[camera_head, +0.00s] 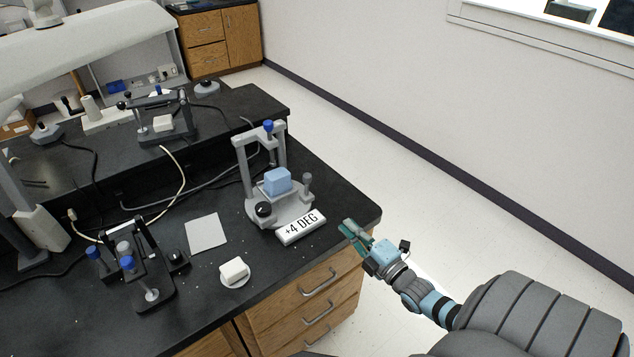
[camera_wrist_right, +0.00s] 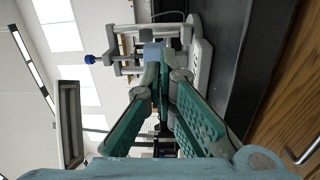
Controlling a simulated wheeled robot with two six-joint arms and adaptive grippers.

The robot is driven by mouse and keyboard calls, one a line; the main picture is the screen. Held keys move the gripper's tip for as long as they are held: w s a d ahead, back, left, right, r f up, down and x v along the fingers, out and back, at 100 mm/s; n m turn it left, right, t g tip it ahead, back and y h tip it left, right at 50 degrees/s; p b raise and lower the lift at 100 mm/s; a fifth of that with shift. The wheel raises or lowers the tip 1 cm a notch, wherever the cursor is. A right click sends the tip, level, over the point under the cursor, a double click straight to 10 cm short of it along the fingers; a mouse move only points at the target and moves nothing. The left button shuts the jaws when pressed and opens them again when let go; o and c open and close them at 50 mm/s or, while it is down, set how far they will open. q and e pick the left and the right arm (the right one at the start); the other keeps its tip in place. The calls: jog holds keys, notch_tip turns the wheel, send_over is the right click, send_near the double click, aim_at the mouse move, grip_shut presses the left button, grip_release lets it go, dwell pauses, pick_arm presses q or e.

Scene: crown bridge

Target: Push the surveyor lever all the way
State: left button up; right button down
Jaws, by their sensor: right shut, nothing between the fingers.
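The surveyor (camera_head: 280,205) is a grey stand on the black bench, with a rounded base, an upright frame topped by a blue knob, and a light blue block (camera_head: 277,181) on it. A short grey post with a rounded top (camera_head: 307,183) stands at its right side; it looks like the lever. My right gripper (camera_head: 347,228) is shut and empty, off the bench's right edge, apart from the surveyor. In the right wrist view its teal fingers (camera_wrist_right: 160,62) point toward the surveyor (camera_wrist_right: 200,55), lying sideways there, and hide part of it. My left gripper is out of view.
A white "+4 DEG" sign (camera_head: 301,227) lies before the surveyor. A white block on a round dish (camera_head: 234,272), a grey sheet (camera_head: 206,233) and a dark articulator (camera_head: 140,270) stand to its left. Free space lies right of the bench.

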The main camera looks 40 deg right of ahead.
aim_at(310, 182)
jog(key=shift+n+t, duration=0.3)
jog(key=shift+n, duration=0.1)
jog(key=w+r+b, duration=0.1)
jog(key=w, duration=0.3)
jog(key=w+b, duration=0.2)
jog(key=w, duration=0.2)
jog(key=w+r+b, duration=0.1)
jog(key=w+b, duration=0.1)
jog(key=w, duration=0.3)
jog(key=shift+d+r, duration=0.1)
jog(key=shift+r, duration=0.2)
jog(key=shift+w+r+b, duration=0.1)
jog(key=shift+w+b, duration=0.2)
jog(key=shift+w, duration=0.35)
